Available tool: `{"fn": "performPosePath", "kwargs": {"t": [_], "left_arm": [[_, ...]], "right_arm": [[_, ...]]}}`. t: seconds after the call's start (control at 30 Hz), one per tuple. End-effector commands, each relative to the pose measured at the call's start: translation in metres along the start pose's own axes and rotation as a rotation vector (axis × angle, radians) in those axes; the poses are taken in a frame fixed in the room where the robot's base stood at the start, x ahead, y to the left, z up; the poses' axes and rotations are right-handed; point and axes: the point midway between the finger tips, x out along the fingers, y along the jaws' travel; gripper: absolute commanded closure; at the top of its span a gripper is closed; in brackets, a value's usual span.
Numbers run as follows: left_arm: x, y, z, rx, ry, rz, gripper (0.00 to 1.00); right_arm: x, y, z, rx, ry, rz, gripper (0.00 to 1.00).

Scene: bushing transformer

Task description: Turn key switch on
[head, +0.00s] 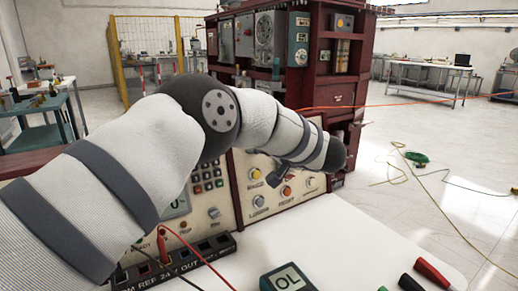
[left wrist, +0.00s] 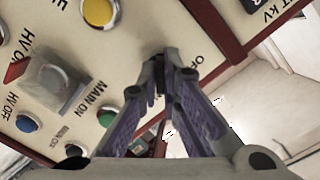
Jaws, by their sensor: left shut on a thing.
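My left arm crosses the head view from the left, and my left gripper (head: 277,176) is at the cream control panel (head: 243,182), partly hidden under the wrist. In the left wrist view my left gripper (left wrist: 163,72) has its fingertips brought together at the panel, beside a partly covered "OF…" label. It is shut on the key switch, which the fingertips almost wholly hide; only something dark shows between them. Which way the key points cannot be told. My right gripper is in neither view.
Close by on the panel are a green MAIN ON button (left wrist: 106,117), a blue HV OFF button (left wrist: 28,122), a yellow button (left wrist: 97,11) and a clear-covered switch (left wrist: 57,76).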

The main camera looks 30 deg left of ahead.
Motion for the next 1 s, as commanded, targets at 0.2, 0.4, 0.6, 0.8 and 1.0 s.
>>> {"fn": "performPosePath", "kwargs": {"t": [0.2, 0.4, 0.6, 0.8, 1.0], "left_arm": [[-0.0001, 0.0024, 0.0025, 0.025, -0.004, 0.002, 1.0], [-0.0001, 0.0024, 0.0027, 0.026, -0.004, 0.001, 1.0], [-0.0001, 0.0024, 0.0028, 0.026, -0.005, 0.002, 0.81], [0.0, 0.0013, 0.0016, 0.023, -0.003, 0.0, 0.74], [-0.0084, 0.0011, 0.0005, 0.022, -0.001, 0.001, 0.74]], "right_arm": [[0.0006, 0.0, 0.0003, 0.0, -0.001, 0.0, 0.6], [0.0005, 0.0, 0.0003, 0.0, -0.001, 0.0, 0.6], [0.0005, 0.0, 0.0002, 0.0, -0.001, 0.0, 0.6], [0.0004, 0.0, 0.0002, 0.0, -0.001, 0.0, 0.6], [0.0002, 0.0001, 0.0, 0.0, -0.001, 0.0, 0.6]]}}
